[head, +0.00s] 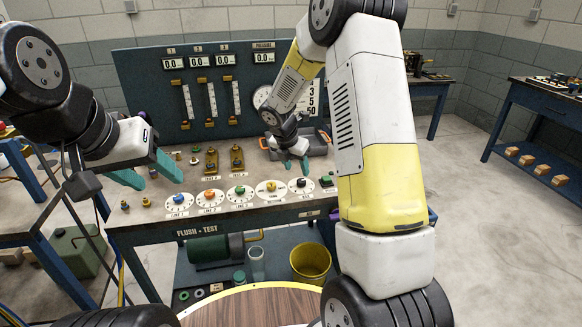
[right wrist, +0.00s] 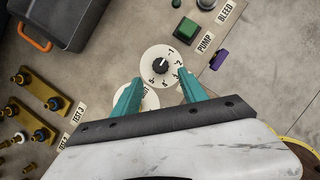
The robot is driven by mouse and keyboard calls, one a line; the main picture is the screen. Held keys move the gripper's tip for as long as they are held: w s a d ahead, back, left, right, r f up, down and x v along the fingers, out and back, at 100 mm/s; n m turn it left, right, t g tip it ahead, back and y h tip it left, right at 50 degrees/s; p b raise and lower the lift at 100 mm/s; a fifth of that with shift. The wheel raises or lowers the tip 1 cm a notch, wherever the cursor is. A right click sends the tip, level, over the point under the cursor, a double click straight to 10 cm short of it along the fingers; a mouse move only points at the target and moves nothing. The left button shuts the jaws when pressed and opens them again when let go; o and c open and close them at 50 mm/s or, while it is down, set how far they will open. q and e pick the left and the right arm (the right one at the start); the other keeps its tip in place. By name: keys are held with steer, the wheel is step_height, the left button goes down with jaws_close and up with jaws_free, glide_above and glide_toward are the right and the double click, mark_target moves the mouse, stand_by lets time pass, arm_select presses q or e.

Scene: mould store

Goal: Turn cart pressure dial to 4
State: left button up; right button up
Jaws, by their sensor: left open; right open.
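The dial with the black knob (head: 301,183) is the rightmost of the row on the cart's top (head: 135,222). In the right wrist view its white numbered disc and black knob (right wrist: 160,66) lie just beyond the fingertips. The knob's mark appears to point up and right, near the 1; I cannot read it surely. My right gripper (head: 294,167) is open and empty above and behind this dial. Its teal fingers (right wrist: 160,82) are spread with the dial between and ahead of the tips. My left gripper (head: 150,176) is open and empty over the cart's left end.
Other dials with blue, orange, green and yellow knobs (head: 271,186) stand in a row to the left. A green pump button (right wrist: 187,28) and a purple piece (right wrist: 219,60) are right of the dial.

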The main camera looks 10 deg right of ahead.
mark_target(301, 181)
steer(key=x, duration=0.6)
steer(key=shift+w+d+f, duration=0.1)
steer(key=shift+d+f, duration=0.05)
steer(key=shift+f, duration=0.25)
jaws_close()
